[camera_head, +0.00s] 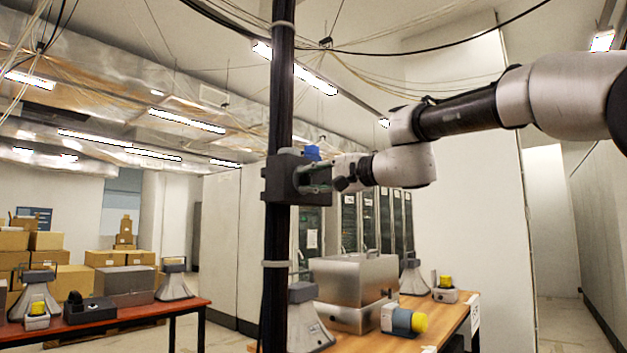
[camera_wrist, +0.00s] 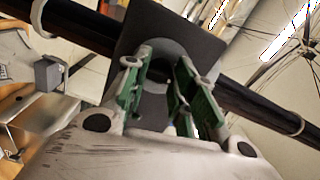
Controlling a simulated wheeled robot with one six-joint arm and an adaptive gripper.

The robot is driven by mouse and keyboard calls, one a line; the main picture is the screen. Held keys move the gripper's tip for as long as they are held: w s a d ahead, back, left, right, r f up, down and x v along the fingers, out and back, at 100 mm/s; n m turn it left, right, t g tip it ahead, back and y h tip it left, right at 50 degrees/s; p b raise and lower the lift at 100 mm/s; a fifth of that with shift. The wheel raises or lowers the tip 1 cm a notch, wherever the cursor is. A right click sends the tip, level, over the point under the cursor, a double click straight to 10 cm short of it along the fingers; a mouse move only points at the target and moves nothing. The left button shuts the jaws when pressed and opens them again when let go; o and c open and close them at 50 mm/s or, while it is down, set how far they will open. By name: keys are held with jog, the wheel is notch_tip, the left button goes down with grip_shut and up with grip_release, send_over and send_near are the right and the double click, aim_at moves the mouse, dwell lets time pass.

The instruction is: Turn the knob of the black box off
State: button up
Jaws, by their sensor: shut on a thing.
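The black box (camera_head: 285,178) is fixed to a dark vertical pole (camera_head: 279,90). In the wrist view its dark face (camera_wrist: 185,35) fills the top middle. My gripper (camera_head: 312,180) is at the right side of the box. In the wrist view the green-padded fingers of my gripper (camera_wrist: 168,88) are shut on the dark knob (camera_wrist: 155,86), which is mostly hidden between them. The knob's exact angle cannot be told.
A wooden table (camera_head: 453,318) below holds a metal box (camera_head: 355,279), horn-shaped speakers and yellow-knobbed devices. A red table (camera_head: 150,313) stands left, with cardboard boxes (camera_head: 75,283) behind it. Cables hang overhead. The air around the arm is clear.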

jog(key=n, duration=0.3)
jog(key=shift+f+n, duration=0.1)
jog(key=shift+n, duration=2)
jog(key=o, duration=1)
jog(key=shift+o, duration=0.2)
